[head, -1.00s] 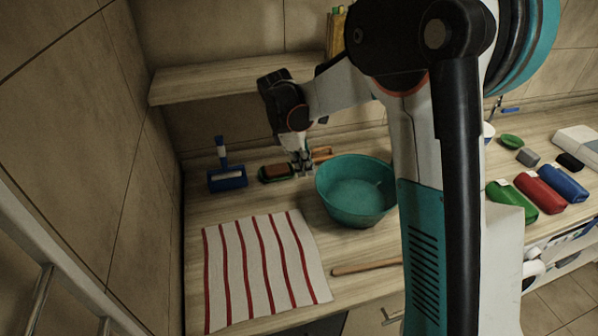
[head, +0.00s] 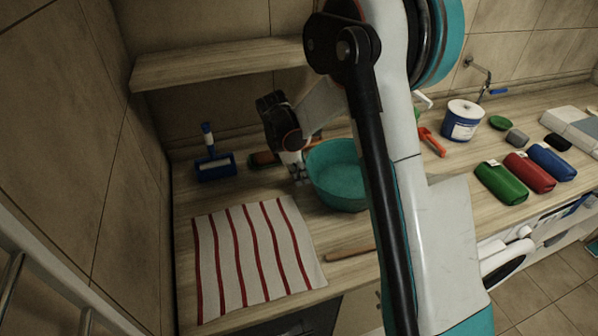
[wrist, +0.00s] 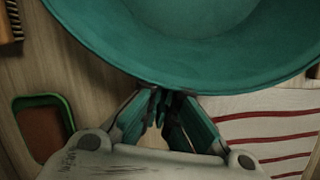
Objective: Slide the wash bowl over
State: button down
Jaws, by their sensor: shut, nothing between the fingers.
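The wash bowl (head: 340,178) is a round teal basin standing upright on the wooden counter, right of the striped cloth's far corner. My arm hides part of its right side in the head view. In the wrist view the bowl's wall (wrist: 185,50) fills the top. My gripper (head: 301,178) is low beside the bowl's left side, outside it. Its fingers (wrist: 165,98) are shut and empty, with the tips right at the bowl's outer edge. I cannot tell whether they touch it.
The red-striped white cloth (head: 250,255) lies flat in front. A wooden stick (head: 350,254) lies before the bowl. A shelf (head: 220,66) hangs above. Rolled cloths (head: 528,173) lie right.

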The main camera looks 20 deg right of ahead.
dwell(0.3)
jog(key=s+d, duration=0.2)
jog(key=d, duration=0.6)
jog(key=s+d+b, duration=0.1)
jog(key=s+d, duration=0.2)
jog(key=d, duration=0.6)
jog(key=s+d, duration=0.2)
jog(key=d, duration=0.6)
jog(key=shift+s+d+b, duration=0.25)
jog(key=shift+s+b, duration=0.05)
jog(key=shift+s, duration=0.1)
